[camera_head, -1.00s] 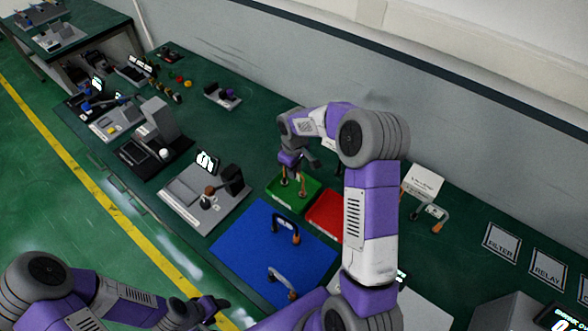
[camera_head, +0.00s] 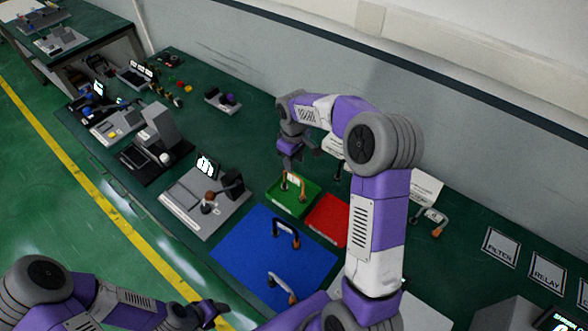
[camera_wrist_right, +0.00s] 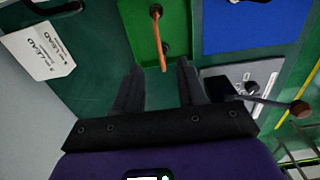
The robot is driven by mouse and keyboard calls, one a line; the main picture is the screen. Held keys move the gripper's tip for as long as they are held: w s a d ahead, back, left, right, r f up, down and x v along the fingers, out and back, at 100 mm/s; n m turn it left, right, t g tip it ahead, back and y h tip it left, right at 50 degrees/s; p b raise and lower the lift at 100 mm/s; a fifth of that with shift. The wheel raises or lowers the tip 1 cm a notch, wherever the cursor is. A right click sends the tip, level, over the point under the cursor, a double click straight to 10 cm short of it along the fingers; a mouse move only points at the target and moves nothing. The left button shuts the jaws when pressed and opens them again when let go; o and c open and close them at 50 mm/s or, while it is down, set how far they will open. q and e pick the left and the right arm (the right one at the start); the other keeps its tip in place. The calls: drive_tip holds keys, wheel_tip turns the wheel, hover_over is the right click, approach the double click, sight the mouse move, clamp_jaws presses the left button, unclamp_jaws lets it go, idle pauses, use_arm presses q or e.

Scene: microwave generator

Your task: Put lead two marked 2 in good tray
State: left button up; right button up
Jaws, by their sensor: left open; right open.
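Two more leads lie on the blue mat (camera_head: 245,255): a dark one with orange ends (camera_head: 286,229) and a paler one (camera_head: 283,286). My left gripper (camera_head: 212,312) is open and empty at lower left.
A red tray (camera_head: 326,222) is beside the green tray. A grey device (camera_head: 204,205) with a knob and display stands to the left. White cards marked LEAD (camera_wrist_right: 37,50) and another lead (camera_head: 434,218) are near the wall. Open bench lies behind the trays.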

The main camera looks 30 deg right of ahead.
drive_tip(key=shift+r, duration=2.4)
